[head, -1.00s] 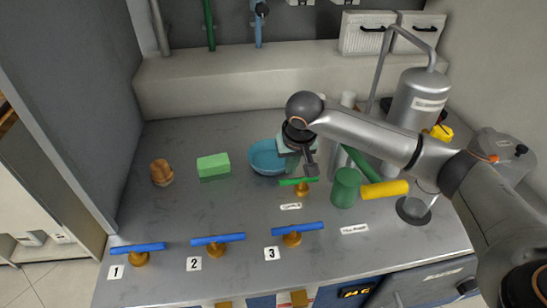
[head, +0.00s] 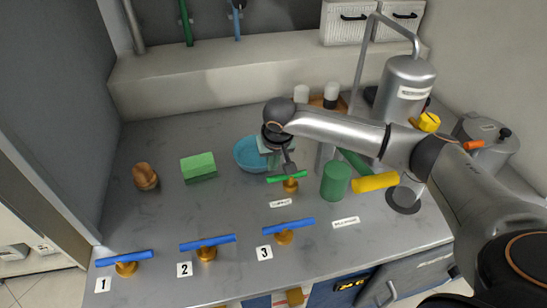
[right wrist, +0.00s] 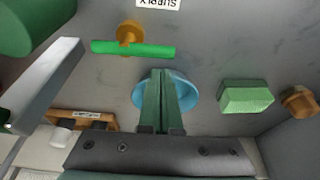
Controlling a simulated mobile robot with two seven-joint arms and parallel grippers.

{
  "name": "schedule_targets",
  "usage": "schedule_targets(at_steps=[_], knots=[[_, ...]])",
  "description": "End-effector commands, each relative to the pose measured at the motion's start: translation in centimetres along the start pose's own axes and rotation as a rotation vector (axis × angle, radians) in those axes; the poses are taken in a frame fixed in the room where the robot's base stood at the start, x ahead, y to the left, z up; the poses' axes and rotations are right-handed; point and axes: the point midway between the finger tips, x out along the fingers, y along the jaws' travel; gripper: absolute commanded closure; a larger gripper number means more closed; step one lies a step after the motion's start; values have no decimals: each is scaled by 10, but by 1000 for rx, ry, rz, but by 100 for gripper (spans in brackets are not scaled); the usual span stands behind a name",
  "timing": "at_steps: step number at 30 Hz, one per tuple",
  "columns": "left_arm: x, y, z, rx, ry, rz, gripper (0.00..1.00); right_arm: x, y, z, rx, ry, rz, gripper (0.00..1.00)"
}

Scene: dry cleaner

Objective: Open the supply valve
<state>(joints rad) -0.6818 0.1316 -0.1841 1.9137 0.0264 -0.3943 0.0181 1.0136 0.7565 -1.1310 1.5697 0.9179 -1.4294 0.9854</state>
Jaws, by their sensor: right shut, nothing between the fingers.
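The supply valve has a green bar handle (head: 287,178) on a brass stem, behind a label reading SUPPLY (head: 281,203). The bar lies roughly left to right across the stem. In the right wrist view, the green handle (right wrist: 133,48) shows above and left of the fingertips, with a gap in the picture. My right gripper (head: 290,168) is shut and empty, pointing down just behind the handle in the head view. Whether it touches the bar cannot be told there. Its closed green fingers (right wrist: 161,75) show in front of the blue bowl. My left gripper is out of view.
Three blue-handled valves (head: 207,243) line the front edge. A green cylinder (head: 336,181) and a yellow bar (head: 375,182) stand right of the supply valve. A blue bowl (head: 248,155), green block (head: 198,166) and brown object (head: 146,176) lie behind and left.

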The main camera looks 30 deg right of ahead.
Motion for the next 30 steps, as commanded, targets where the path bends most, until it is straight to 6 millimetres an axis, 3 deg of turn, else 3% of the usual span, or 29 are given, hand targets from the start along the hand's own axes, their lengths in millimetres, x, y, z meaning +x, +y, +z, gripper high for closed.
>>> schedule_targets(at_steps=[3,9,30], knots=[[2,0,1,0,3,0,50,21,0,1,0,-1,2,100],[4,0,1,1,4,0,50,40,0,0,-1,0,0,100],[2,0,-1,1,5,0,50,45,-4,-8,-35,-1,-12,100]])
